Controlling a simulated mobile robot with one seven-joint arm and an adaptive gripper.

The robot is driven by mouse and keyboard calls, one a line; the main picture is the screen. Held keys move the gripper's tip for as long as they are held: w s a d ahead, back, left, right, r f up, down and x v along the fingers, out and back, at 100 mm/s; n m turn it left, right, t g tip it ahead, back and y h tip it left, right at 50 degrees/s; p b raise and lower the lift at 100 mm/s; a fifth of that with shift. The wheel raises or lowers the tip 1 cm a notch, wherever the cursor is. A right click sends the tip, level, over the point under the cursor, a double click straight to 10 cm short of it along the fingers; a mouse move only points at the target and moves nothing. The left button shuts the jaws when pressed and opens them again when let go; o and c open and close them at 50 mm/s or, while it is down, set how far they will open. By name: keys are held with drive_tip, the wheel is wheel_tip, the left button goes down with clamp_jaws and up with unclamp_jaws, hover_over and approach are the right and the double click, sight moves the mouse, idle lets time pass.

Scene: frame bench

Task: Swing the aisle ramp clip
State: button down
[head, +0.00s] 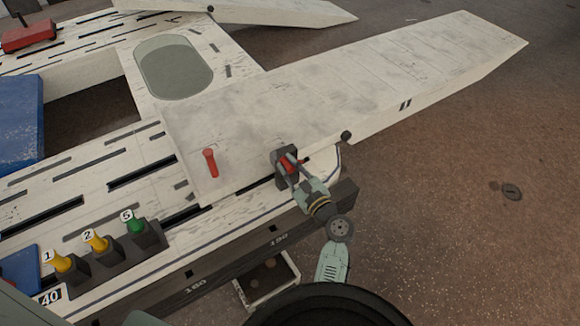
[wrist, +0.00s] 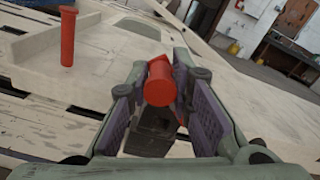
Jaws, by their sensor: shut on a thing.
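The red clip handle (head: 287,164) stands by a dark block (head: 279,156) at the near edge of the white ramp (head: 330,90). My gripper (head: 292,166) is shut on this handle. In the wrist view the handle's round red end (wrist: 160,82) is between the two purple-lined fingers, with the dark block (wrist: 152,128) below it. The fingers hide part of the handle in the head view. A second red handle (head: 210,162) stands upright on the ramp to the left, apart from my gripper. It also shows in the wrist view (wrist: 67,37).
Yellow and green numbered knobs (head: 96,241) stand in dark blocks at lower left. An open box (head: 266,281) lies under the bench edge. The floor at right is mostly clear.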

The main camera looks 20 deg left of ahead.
drive_tip(key=n, duration=0.1)
drive_tip(key=f+n+b, duration=0.1)
drive_tip(key=n+b, duration=0.1)
drive_tip(key=shift+s+a+f, duration=0.25)
drive_tip(key=shift+s, duration=0.05)
drive_tip(key=shift+s+a+f+n+b, duration=0.1)
drive_tip(key=shift+f+n+b, duration=0.15)
drive_tip(key=shift+n+b, duration=0.65)
drive_tip(key=shift+s+a+f+n+b, duration=0.1)
drive_tip(key=shift+f+n+b, duration=0.15)
drive_tip(key=shift+n+b, duration=0.6)
drive_tip(key=c, duration=1.4)
unclamp_jaws()
drive_tip(key=shift+r, duration=0.1)
wheel_tip(320, 180, up, 10)
drive_tip(key=shift+f, duration=0.1)
